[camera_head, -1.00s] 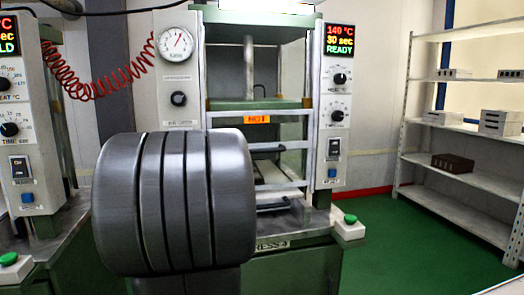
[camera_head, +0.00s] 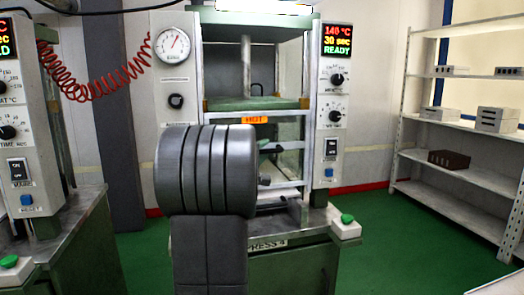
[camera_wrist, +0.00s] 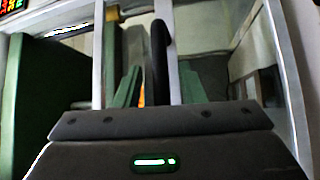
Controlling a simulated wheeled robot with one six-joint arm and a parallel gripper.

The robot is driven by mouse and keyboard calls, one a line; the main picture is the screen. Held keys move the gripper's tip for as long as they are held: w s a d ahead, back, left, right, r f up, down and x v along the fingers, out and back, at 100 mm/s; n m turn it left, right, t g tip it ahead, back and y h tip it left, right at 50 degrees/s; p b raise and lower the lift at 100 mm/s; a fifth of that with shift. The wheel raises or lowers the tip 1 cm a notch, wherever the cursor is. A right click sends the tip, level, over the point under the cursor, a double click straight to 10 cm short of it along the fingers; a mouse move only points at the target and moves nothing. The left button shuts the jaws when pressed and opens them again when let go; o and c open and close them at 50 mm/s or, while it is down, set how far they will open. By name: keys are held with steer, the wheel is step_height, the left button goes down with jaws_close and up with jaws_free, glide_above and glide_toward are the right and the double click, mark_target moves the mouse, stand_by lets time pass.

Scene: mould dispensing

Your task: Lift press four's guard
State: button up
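Press four (camera_head: 264,244) stands in the middle of the head view; its display reads READY. Its guard (camera_head: 288,118), a pale barred frame with an orange HOT label, is down across the front of the opening. In the wrist view a black bar (camera_wrist: 158,60), apparently the handle, lies beside a pale guard bar. My gripper (camera_wrist: 157,88) has two green fingers spread apart, one on each side of the black bar. Contact cannot be told. My dark wrist hides the guard's lower left in the head view.
A gauge (camera_head: 173,45) and red coiled hose (camera_head: 85,85) are at the upper left. Another press (camera_head: 22,150) stands left. A green button box (camera_head: 346,226) is at press four's right front corner.

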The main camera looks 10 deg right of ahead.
steer(key=shift+c, duration=0.5)
jaws_close()
steer(key=shift+r, duration=0.1)
step_height(320, 180, up, 25)
steer(key=p, duration=0.6)
steer(key=shift+p, duration=0.4)
steer(key=shift+o, duration=0.5)
jaws_free()
